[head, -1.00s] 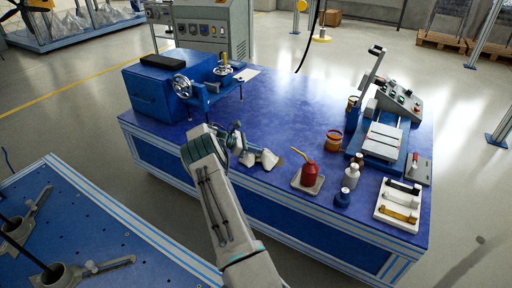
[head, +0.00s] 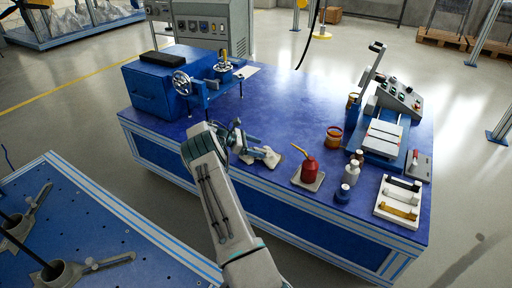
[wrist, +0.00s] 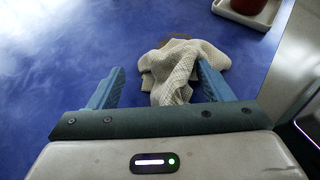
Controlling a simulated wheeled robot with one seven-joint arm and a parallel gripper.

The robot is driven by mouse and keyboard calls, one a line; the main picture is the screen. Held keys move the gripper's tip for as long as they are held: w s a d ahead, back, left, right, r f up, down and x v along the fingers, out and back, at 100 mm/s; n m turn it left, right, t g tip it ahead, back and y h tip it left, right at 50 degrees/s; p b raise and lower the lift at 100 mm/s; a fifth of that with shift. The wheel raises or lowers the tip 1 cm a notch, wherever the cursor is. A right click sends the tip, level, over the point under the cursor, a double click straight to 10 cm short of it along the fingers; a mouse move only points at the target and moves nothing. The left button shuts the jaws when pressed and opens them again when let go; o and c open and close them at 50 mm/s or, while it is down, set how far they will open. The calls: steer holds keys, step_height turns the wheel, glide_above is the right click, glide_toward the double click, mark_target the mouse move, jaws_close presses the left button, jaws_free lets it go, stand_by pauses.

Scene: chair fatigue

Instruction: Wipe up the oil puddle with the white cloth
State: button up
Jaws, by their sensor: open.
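The white cloth (wrist: 180,72) lies crumpled on the blue bench top, and it also shows in the head view (head: 271,159). My gripper (wrist: 160,67) is open, its two blue fingers low over the bench around the cloth. The cloth lies closer to the right finger and partly covers its inner side in the wrist view. A small brownish patch (wrist: 176,38), seemingly the oil puddle, shows at the cloth's far edge; most of it is hidden.
A red oil can (head: 309,170) stands on a pale tray (head: 304,184) right of the cloth. Several bottles, an orange-brown jar (head: 333,136) and a white parts tray (head: 381,211) are farther right. A blue vise-like fixture (head: 205,92) stands behind my gripper.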

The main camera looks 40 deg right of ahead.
steer(key=shift+f+b, duration=0.7)
steer(key=shift+f, duration=0.5)
jaws_close()
steer(key=shift+r+p, duration=0.1)
steer(key=shift+p, duration=0.75)
